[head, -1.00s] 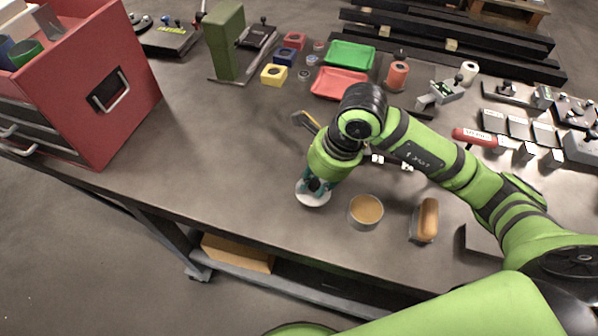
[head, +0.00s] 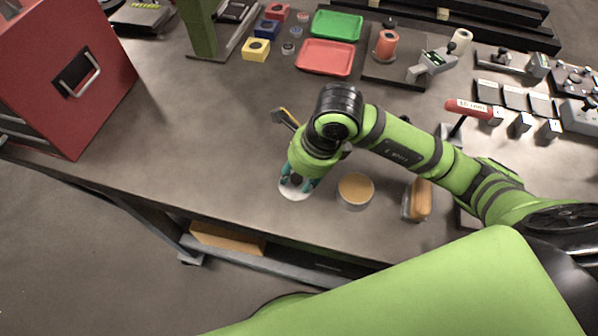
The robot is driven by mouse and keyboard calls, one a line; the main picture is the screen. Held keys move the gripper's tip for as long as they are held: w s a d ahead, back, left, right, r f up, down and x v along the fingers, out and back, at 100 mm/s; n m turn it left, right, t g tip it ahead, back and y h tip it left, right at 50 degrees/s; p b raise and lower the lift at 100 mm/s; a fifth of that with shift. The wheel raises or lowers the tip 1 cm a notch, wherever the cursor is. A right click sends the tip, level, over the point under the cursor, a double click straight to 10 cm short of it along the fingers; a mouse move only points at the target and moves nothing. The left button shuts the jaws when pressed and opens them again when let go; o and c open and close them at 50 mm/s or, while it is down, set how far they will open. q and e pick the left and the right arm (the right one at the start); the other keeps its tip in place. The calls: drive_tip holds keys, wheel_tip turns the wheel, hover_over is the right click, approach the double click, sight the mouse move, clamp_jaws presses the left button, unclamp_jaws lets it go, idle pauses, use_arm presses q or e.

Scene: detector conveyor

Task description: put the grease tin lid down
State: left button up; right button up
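The grease tin lid (head: 294,193) is a pale round disc close to the table top near its front edge, partly hidden under my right gripper (head: 298,182). My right gripper points down over it, its teal fingertips at the lid. The wrist hides much of the fingers, so I cannot tell whether they still grip. I cannot tell whether the lid touches the table. The open grease tin (head: 356,204), full of tan grease, stands just right of the lid, apart from it. My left gripper is not in view.
A brush-like block (head: 418,200) lies right of the tin. Red (head: 325,57) and green (head: 336,25) trays are at the back. A red cabinet (head: 60,75) stands left. The table left of the lid is clear.

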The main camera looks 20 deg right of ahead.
drive_tip(key=shift+w+d, duration=0.1)
drive_tip(key=shift+d, duration=0.05)
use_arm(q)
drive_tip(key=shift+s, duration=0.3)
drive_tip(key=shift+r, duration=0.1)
use_arm(e)
drive_tip(key=shift+r, duration=0.1)
drive_tip(key=shift+r+p, duration=0.25)
drive_tip(key=shift+p, duration=0.15)
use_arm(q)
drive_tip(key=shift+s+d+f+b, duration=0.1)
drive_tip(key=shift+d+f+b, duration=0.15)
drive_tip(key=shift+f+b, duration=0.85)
use_arm(e)
drive_tip(key=v, duration=1.1)
drive_tip(key=shift+r, duration=0.35)
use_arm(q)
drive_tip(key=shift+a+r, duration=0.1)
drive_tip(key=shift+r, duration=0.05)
